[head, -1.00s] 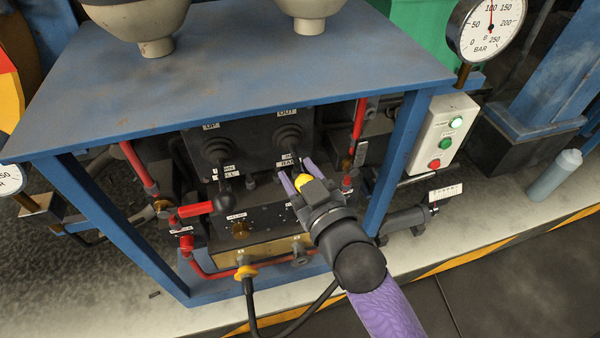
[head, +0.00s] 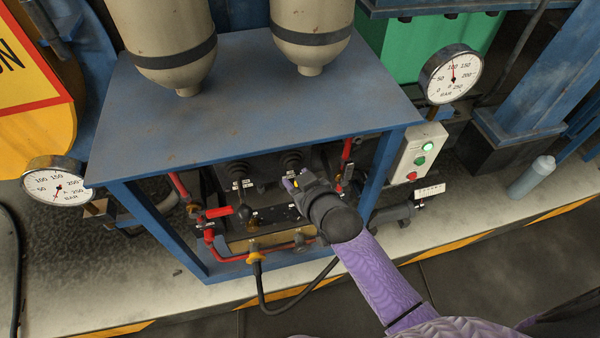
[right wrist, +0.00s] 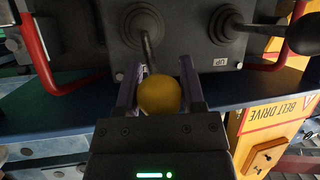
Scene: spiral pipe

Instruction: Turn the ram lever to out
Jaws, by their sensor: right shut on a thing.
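The ram lever has a yellow ball knob (right wrist: 159,96) on a dark shaft that leaves a round rubber boot (right wrist: 141,22) on a dark panel. My right gripper (right wrist: 160,88) is shut on the knob, one finger on each side. In the head view the gripper (head: 289,185) reaches the right-hand lever under the blue table; its boot (head: 292,160) shows above the fingers, and only a little of the yellow knob (head: 296,184) shows. The labels near this lever are too small or covered to read now. My left gripper is not in view.
A second lever with a black knob (head: 243,212) stands to the left. Red pipes (head: 177,186) flank the panel. The blue tabletop (head: 250,110) overhangs it. A push-button box (head: 418,152) with a lit green lamp is at the right, below a pressure gauge (head: 450,74).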

